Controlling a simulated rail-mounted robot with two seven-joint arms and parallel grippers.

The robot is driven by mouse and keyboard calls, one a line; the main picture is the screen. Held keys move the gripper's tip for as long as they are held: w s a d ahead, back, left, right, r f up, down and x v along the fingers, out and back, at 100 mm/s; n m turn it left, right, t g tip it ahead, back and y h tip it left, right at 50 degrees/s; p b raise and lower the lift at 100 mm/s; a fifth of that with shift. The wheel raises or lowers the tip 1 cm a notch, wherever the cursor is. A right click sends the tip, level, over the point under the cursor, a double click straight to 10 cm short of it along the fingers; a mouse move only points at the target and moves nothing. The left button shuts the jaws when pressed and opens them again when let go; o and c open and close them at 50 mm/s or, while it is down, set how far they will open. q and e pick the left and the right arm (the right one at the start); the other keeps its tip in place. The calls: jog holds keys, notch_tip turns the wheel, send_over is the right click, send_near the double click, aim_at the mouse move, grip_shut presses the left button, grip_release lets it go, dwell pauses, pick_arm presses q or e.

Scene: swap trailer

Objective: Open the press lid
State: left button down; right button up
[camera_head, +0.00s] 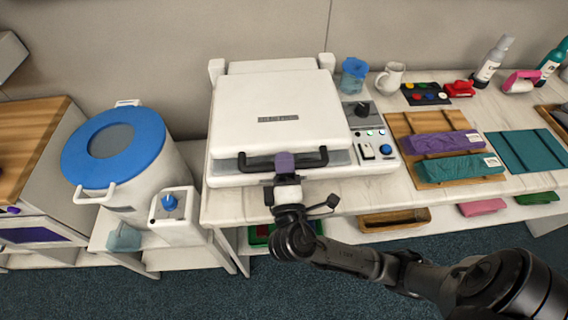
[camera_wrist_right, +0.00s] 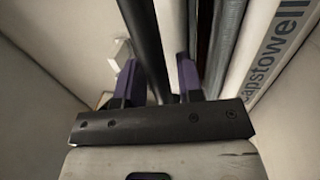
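The white press (camera_head: 240,165) stands on the counter with its white lid (camera_head: 275,110) lying down over the base. A dark handle bar (camera_head: 311,159) runs along the lid's front edge. My right gripper (camera_head: 285,160) is at the middle of this handle. In the right wrist view its purple fingers (camera_wrist_right: 157,80) stand on either side of the dark handle bar (camera_wrist_right: 142,35), with a gap visible beside the bar, so they look open around it. In the head view the fingers hide part of the handle. My left gripper is not in view.
A control panel (camera_head: 372,130) with a knob and buttons sits right of the lid. Right of it are a wooden board (camera_head: 400,125) with folded purple and teal cloths. A white drum with a blue lid (camera_head: 140,140) stands left. A wall is close behind the press.

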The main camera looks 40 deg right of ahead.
grip_shut()
